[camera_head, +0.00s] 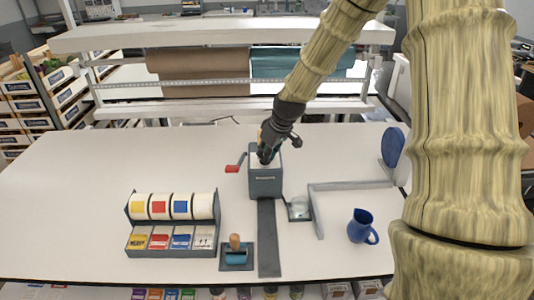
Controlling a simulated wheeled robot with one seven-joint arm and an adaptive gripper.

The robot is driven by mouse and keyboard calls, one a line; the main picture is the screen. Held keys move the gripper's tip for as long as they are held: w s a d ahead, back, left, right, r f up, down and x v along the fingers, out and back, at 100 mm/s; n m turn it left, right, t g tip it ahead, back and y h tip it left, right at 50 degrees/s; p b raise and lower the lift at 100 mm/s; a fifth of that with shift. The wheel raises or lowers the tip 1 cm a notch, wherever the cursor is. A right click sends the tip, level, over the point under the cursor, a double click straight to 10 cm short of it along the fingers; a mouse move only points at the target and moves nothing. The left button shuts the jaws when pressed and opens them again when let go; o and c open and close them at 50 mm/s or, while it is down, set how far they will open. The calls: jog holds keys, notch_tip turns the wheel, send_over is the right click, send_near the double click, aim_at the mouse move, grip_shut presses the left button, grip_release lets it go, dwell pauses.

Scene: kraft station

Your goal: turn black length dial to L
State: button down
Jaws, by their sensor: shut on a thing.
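A grey box-shaped machine (265,184) stands upright on the white table, with a red-handled crank on its left side. My gripper (265,157) reaches down from the upper right to the top of this machine. It is shut on the black length dial there. The dial is hidden behind the fingers, and its markings and the L cannot be made out.
The red crank handle (233,169) sticks out close to my gripper's left. A dark strip (268,240) runs from the machine to the front edge. A label-roll rack (168,250), a wooden-handled stamp (235,243) and a blue jug (361,228) stand nearby. The table's left is clear.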

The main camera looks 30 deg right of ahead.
jog(key=shift+f, duration=0.1)
jog(key=m+h, duration=0.2)
jog(key=m, duration=0.2)
jog(key=shift+a+m, duration=0.15)
jog(key=shift+m, duration=0.25)
jog(key=m+h, duration=0.1)
jog(key=m, duration=0.3)
jog(key=shift+a+g+h, duration=0.1)
jog(key=shift+g+h, duration=0.2)
jog(key=shift+h, duration=0.1)
jog(key=m+g+h+p, duration=0.1)
jog(key=m+p, duration=0.1)
jog(key=m, duration=0.2)
jog(key=shift+w+a+m, duration=0.1)
jog(key=shift+m, duration=0.3)
jog(key=shift+m+g+h+p, duration=0.3)
jog(key=shift+m+g+p, duration=0.5)
jog(key=shift+m, duration=1.2)
jog(key=shift+f, duration=0.1)
jog(key=c, duration=1.5)
grip_release()
jog(key=shift+w, duration=0.1)
